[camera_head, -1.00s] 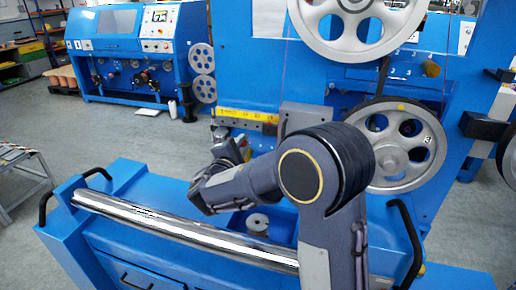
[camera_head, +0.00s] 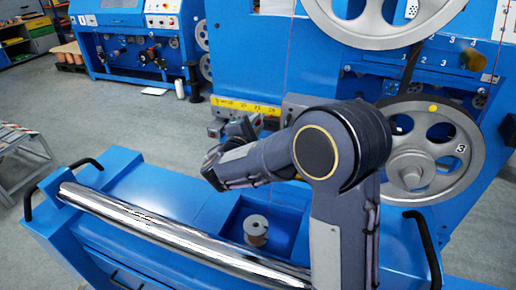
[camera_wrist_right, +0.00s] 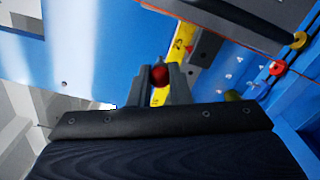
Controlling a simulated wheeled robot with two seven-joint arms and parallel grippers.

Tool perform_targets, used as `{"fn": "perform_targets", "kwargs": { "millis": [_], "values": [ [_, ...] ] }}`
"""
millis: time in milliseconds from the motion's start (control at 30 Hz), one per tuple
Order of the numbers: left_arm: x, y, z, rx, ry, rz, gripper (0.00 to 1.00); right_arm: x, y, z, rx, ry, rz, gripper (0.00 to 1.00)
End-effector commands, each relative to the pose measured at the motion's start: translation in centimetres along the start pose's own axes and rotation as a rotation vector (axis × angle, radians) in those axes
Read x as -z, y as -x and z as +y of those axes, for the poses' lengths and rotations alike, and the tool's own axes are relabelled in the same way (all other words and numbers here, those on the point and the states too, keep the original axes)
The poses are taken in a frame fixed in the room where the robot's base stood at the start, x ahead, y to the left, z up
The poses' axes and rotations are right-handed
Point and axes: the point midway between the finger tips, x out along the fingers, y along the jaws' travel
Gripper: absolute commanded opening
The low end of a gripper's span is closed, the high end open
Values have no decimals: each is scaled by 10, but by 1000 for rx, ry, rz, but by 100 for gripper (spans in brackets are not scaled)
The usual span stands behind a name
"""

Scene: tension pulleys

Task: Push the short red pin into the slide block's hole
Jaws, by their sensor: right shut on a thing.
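The short red pin (camera_wrist_right: 159,76) shows as a red round end between the two fingers of my right gripper (camera_wrist_right: 160,80) in the wrist view. The gripper is shut on it. In the head view my right gripper (camera_head: 243,126) is small and partly hidden by my wrist, just in front of the numbered yellow scale (camera_head: 238,106). The slide block looks to be the grey block (camera_head: 296,104) at the scale's right end. In the wrist view a grey block (camera_wrist_right: 206,47) lies beyond and right of the pin, apart from it. I cannot make out its hole clearly. My left gripper is not in view.
A blue cabinet with a chrome roller (camera_head: 150,223) and black handles stands in front. A spool (camera_head: 256,230) sits in its recess. Large grey pulleys (camera_head: 425,150) and a thin vertical wire are on the blue machine at right. Open floor lies at left.

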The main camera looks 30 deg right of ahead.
Motion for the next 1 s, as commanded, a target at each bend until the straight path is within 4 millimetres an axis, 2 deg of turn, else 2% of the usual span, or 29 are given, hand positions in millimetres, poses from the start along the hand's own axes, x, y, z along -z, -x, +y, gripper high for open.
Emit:
{"fn": "perform_targets", "kwargs": {
  "millis": [600,833,1000],
  "values": [
    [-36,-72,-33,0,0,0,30,34,0,-80,-1,-1,1,0],
    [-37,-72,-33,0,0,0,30,35,-4,-82,-1,-1,1,0],
    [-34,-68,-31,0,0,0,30,34,-18,-81,-1,0,-1,0]
  ]
}}
